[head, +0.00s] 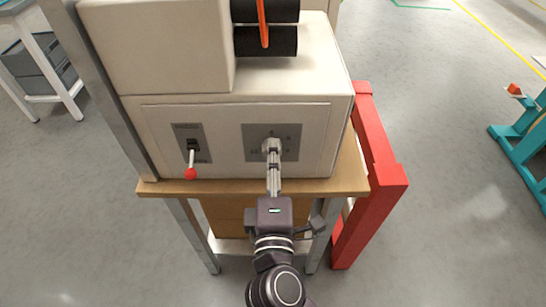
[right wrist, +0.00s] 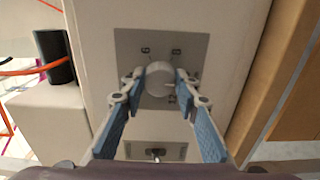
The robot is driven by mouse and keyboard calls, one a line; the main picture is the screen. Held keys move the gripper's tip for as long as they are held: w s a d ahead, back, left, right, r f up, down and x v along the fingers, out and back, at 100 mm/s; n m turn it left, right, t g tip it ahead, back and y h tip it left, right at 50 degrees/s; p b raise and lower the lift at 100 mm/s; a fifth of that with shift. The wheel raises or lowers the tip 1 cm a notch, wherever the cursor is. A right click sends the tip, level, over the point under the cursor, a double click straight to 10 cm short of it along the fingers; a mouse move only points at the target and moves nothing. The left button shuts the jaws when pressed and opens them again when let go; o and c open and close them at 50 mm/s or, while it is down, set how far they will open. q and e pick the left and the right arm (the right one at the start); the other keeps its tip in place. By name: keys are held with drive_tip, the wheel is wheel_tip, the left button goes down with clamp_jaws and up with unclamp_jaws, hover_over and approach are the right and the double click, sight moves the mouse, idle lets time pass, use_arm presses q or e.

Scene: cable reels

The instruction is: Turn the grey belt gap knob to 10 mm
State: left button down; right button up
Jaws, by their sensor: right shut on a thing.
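The grey belt gap knob (right wrist: 157,80) sits on a grey dial plate (right wrist: 147,44) on the front of a cream machine (head: 239,65). In the right wrist view, my right gripper (right wrist: 160,77) has one finger on each side of the knob and is shut on it. In the head view, the right gripper (head: 272,148) reaches straight to the knob (head: 269,144) and hides part of it and its plate. Dial marks show around the knob, but they are too small and blurred to read surely. My left gripper is not in view.
A lever with a red ball end (head: 190,173) stands left of the dial plate. The machine rests on a wooden-topped table (head: 355,175). A red frame (head: 380,185) stands close on the right. Black rollers (head: 265,41) with an orange cable (head: 262,20) are on top.

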drive_tip(key=o, duration=1.2)
drive_tip(key=shift+d, duration=0.1)
drive_tip(key=shift+c, duration=0.2)
drive_tip(key=s, duration=1.2)
